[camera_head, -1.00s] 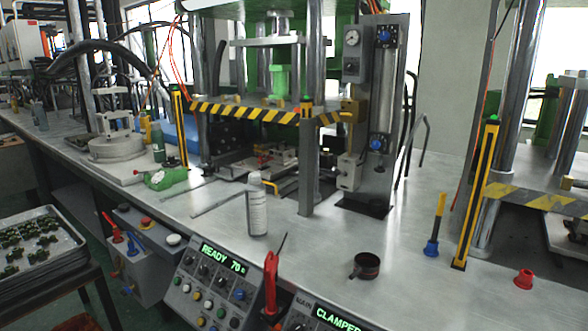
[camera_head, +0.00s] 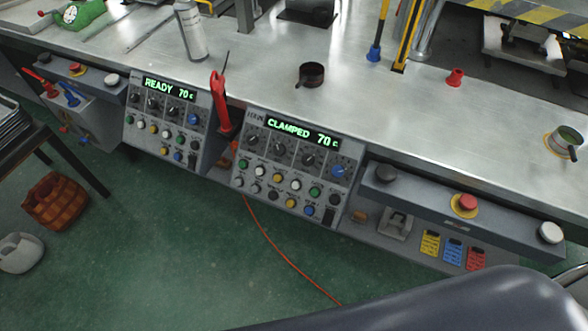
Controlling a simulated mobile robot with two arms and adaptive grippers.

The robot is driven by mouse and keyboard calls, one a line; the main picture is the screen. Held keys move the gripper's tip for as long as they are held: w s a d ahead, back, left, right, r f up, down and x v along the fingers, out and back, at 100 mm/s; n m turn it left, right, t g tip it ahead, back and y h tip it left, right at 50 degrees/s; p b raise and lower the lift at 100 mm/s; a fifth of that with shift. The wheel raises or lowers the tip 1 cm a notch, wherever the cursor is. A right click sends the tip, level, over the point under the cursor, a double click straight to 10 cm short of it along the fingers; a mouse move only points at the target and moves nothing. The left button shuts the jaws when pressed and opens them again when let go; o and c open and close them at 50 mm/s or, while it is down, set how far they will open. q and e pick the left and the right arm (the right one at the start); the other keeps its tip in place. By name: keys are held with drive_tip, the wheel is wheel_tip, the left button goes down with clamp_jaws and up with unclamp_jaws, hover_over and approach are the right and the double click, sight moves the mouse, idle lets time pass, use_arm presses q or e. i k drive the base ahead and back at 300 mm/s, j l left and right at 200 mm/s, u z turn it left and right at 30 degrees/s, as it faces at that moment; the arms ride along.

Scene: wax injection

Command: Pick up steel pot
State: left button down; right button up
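A small dark pot (camera_head: 312,76) with a short side handle stands upright on the steel workbench, behind the control panel that reads CLAMPED. A steel-coloured pot (camera_head: 565,141) with green content stands near the bench's right end, at the right edge of the view. I cannot tell for sure which of the two is the steel pot. Neither of my grippers is in view. A large dark rounded part at the bottom right appears to be my own body.
Two control panels, reading READY (camera_head: 168,112) and CLAMPED (camera_head: 292,165), line the front of the workbench (camera_head: 440,115). A spray bottle (camera_head: 190,30) and a red cap-like piece (camera_head: 455,77) stand on it. A woven basket (camera_head: 56,200) is on the green floor.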

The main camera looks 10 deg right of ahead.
sight(567, 148)
drive_tip(key=z, duration=2.1)
